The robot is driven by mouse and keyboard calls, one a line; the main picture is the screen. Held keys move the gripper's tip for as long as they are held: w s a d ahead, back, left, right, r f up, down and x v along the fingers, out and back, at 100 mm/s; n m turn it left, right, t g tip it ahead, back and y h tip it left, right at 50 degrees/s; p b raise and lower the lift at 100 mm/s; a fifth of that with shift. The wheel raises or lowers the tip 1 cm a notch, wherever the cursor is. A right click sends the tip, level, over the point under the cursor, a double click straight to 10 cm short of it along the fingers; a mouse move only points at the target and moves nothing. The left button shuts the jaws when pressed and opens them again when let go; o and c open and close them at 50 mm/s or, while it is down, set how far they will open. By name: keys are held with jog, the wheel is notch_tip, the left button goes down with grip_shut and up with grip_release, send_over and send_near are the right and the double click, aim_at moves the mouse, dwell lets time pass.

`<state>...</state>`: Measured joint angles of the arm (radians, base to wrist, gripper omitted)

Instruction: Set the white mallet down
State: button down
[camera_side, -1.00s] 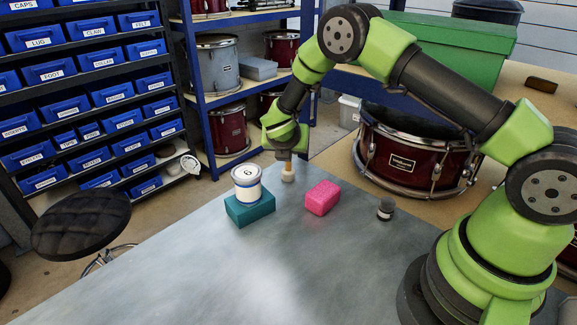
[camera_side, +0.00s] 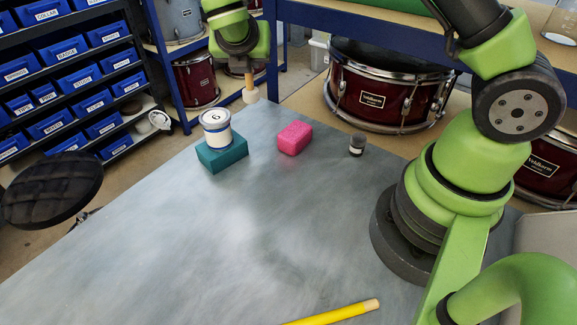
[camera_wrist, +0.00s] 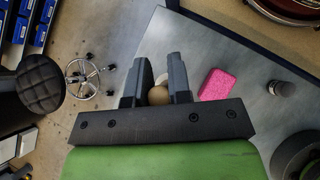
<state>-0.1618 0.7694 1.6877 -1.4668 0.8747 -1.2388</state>
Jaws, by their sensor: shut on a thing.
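The white mallet shows its pale round head (camera_side: 250,97) hanging below a short tan stretch of handle. My gripper (camera_side: 246,68) is shut on the handle, with the mallet upright and head down. In the side view the head shows against the far corner of the grey bench (camera_side: 215,215); I cannot tell whether it touches. In the wrist view my gripper (camera_wrist: 160,78) has its two dark fingers on either side of the tan handle end (camera_wrist: 158,96). A sliver of the white head (camera_wrist: 162,78) shows beyond it; the handle hides the rest.
A white can (camera_side: 216,127) stands on a teal block (camera_side: 222,157). A pink block (camera_side: 294,137) and a small dark-topped jar (camera_side: 357,144) stand to its right. A yellow stick (camera_side: 335,313) lies at the near edge. The bench middle is clear. A stool (camera_side: 50,190) stands left.

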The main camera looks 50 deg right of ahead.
jog(key=s+a, duration=0.5)
jog(key=s, duration=0.3)
jog(key=s+a, duration=0.4)
jog(key=s, duration=0.5)
jog(key=shift+n, duration=0.3)
jog(key=shift+s+a+f, duration=0.1)
jog(key=shift+a+f, duration=0.05)
jog(key=shift+f, duration=4.5)
jog(key=shift+f, duration=0.2)
jog(key=c, duration=1.1)
grip_release()
jog(key=shift+o, duration=0.2)
jog(key=shift+r, duration=0.15)
